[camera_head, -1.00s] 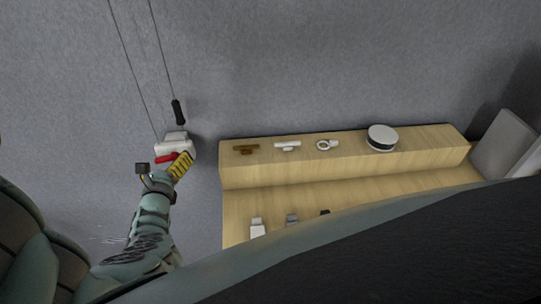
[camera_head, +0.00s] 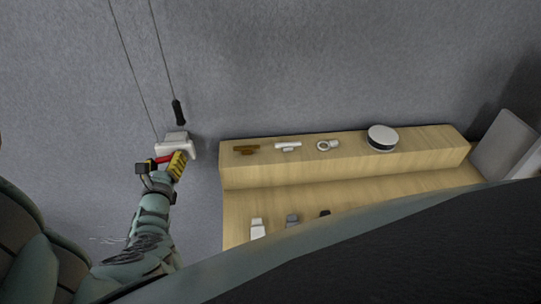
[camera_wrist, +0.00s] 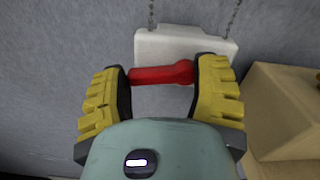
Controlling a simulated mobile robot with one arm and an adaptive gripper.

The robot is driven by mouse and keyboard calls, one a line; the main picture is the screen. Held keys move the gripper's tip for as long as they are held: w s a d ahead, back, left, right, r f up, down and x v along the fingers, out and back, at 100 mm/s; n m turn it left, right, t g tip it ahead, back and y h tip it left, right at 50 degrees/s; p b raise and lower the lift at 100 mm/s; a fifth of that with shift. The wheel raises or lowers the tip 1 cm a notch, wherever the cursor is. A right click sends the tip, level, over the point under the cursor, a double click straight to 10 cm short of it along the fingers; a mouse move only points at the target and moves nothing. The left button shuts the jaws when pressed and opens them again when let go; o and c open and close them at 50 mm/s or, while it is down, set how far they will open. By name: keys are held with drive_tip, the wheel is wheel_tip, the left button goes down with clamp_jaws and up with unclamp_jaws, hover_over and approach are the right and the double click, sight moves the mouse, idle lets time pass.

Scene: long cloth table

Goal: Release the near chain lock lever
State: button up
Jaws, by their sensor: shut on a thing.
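The chain lock is a white block (camera_head: 176,142) in the head view, hanging in front of the grey wall at the left of the wooden shelf. It also shows at the top middle of the wrist view (camera_wrist: 185,48). Its red lever (camera_wrist: 160,75) lies level across the front of the block, between my yellow-padded fingers. My gripper (camera_wrist: 163,88) is shut on the red lever, with one finger at each end of it. In the head view, my gripper (camera_head: 166,162) is just below the block and hides part of the lever (camera_head: 162,159).
Two thin chains rise from the lock, and a black handle (camera_head: 178,112) hangs just above it. The wooden shelf (camera_head: 208,178) to the right bears several small fittings and a round white-topped thing (camera_head: 382,138). A grey panel (camera_head: 503,146) stands far right.

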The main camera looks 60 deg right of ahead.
drive_tip(key=shift+r+m, duration=0.1)
drive_tip(key=shift+m, duration=0.5)
drive_tip(key=o, duration=1.3)
drive_tip(key=shift+c, duration=0.2)
drive_tip(key=shift+s+a, duration=0.25)
drive_tip(key=shift+a, duration=0.1)
drive_tip(key=shift+v, duration=1)
drive_tip(key=v, duration=0.9)
